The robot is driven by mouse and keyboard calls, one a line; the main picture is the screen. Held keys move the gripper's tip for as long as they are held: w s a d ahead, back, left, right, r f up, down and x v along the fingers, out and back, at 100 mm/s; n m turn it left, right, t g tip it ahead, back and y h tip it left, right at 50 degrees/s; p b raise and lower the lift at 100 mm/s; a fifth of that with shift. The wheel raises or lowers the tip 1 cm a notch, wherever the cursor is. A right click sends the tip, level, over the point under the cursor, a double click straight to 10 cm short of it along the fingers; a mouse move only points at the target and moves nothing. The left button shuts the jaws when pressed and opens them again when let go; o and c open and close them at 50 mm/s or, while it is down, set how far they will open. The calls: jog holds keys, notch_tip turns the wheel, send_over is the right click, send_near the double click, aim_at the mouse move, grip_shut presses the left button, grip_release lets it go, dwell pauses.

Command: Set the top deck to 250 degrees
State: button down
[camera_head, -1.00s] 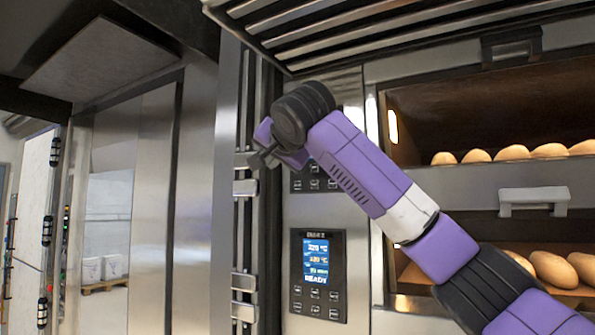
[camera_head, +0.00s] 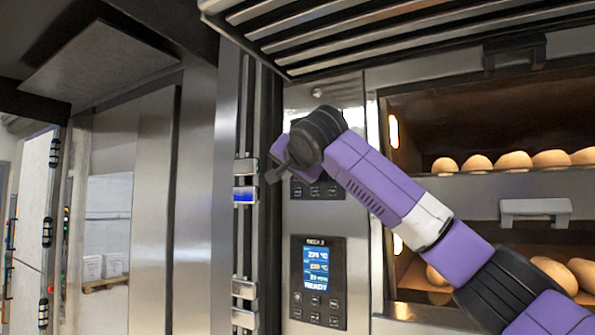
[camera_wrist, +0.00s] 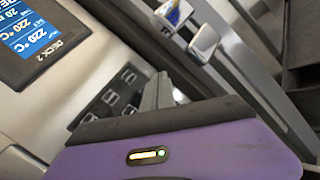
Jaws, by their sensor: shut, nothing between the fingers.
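The upper control panel (camera_head: 325,190) is mostly hidden behind my arm in the head view; only its lower buttons show, and its display is covered. Several of its dark buttons (camera_wrist: 112,98) appear in the wrist view, just left of the fingers. My gripper (camera_head: 271,177) is shut and empty, at the panel's left edge in the head view. Its grey fingers (camera_wrist: 158,92) also show in the wrist view; I cannot tell whether they touch anything. Below is the Deck 2 panel (camera_head: 318,283), with a lit blue display reading READY. Its display (camera_wrist: 30,28) appears rotated in the wrist view.
Metal brackets (camera_head: 245,195) on a vertical rail stand left of the panels. Two lit decks with loaves (camera_head: 513,160) lie to the right, with a handle (camera_head: 535,208) between them. A slatted metal hood (camera_head: 400,30) overhangs above.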

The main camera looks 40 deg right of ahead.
jog(key=shift+w+d+p, duration=0.3)
jog(key=shift+d+p, duration=0.05)
jog(key=shift+d, duration=0.5)
jog(key=shift+w+d+p, duration=0.3)
jog(key=shift+d+p, duration=0.05)
jog(key=shift+d, duration=0.45)
jog(key=shift+d, duration=0.1)
dwell(0.8)
jog(key=shift+w+d, duration=0.15)
jog(key=shift+d, duration=0.15)
jog(key=shift+w+d+p, duration=0.1)
jog(key=shift+d+p, duration=0.25)
jog(key=shift+p, duration=0.1)
dwell(0.5)
dwell(0.4)
jog(key=shift+s+a+b, duration=0.25)
jog(key=shift+a+b, duration=0.25)
jog(key=shift+a, duration=0.2)
jog(key=shift+s+a+b, duration=0.3)
jog(key=shift+a+b, duration=0.15)
jog(key=shift+a, duration=0.35)
jog(key=shift+s+a+b, duration=0.25)
jog(key=shift+a+b, duration=0.2)
jog(key=shift+a, duration=0.3)
jog(key=shift+s+a+b, duration=0.3)
jog(key=shift+a+b, duration=0.15)
jog(key=shift+a, duration=0.35)
